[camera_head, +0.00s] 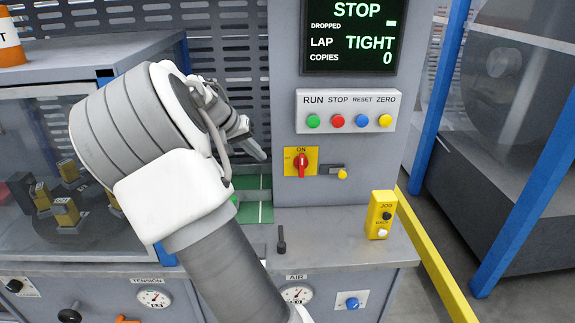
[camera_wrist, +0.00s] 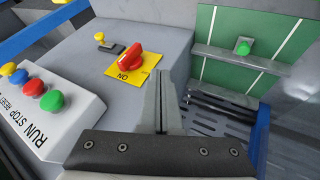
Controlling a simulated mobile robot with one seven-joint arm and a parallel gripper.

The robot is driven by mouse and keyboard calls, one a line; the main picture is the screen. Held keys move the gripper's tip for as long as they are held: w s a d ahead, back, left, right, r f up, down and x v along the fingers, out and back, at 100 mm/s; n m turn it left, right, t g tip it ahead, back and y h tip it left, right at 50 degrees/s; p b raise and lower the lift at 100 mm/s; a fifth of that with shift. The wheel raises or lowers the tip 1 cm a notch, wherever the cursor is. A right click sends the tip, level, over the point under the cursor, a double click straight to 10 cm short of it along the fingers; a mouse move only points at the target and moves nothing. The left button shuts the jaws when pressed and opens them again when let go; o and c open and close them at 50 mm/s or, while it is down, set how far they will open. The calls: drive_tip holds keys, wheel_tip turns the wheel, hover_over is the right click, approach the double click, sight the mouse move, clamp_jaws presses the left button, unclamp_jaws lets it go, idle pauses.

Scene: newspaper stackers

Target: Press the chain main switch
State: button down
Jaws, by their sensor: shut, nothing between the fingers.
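A red rotary switch (camera_head: 301,163) sits on a yellow plate marked ON, on the grey front panel in the head view. Its handle stands upright, pointing toward the ON mark. The red switch also shows in the wrist view (camera_wrist: 127,65), left of the fingers. No label reading "chain main" is legible. My gripper (camera_head: 263,157) is shut and empty, a little left of the yellow plate and apart from it. In the wrist view the two fingers of my gripper (camera_wrist: 169,78) lie together and point toward the panel.
A button box (camera_head: 345,110) with green, red, blue and yellow buttons is above the switch. A small yellow knob (camera_head: 342,174) sits right of it. A yellow jog box (camera_head: 380,214) and a black lever (camera_head: 281,240) stand on the ledge below. Green plates (camera_head: 259,183) lie left.

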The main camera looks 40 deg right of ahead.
sight(301, 165)
drive_tip(key=shift+w, duration=0.15)
drive_tip(key=s+d+f, duration=0.1)
drive_tip(key=d+f, duration=0.7)
drive_tip(key=d, duration=0.1)
drive_tip(key=shift+s+d+p, duration=0.25)
drive_tip(key=shift+p, duration=0.05)
drive_tip(key=shift+f+n+g+h+b, duration=0.3)
drive_tip(key=shift+f+g+h+b, duration=0.25)
drive_tip(key=shift+h+b, duration=0.45)
idle(0.6)
drive_tip(key=n+g+h+b, duration=0.1)
drive_tip(key=h+b, duration=0.3)
drive_tip(key=s+d+f+n+g+h+b, duration=0.1)
drive_tip(key=h+b, duration=0.3)
drive_tip(key=d+f+n+g+h+b, duration=0.1)
drive_tip(key=n+h+b, duration=0.1)
drive_tip(key=h+b, duration=0.1)
drive_tip(key=shift+s+d+f+h+b, duration=0.25)
drive_tip(key=shift+h+b, duration=0.15)
drive_tip(key=shift+b, duration=0.2)
drive_tip(key=shift+s+d, duration=0.1)
drive_tip(key=shift+d, duration=0.05)
idle(0.5)
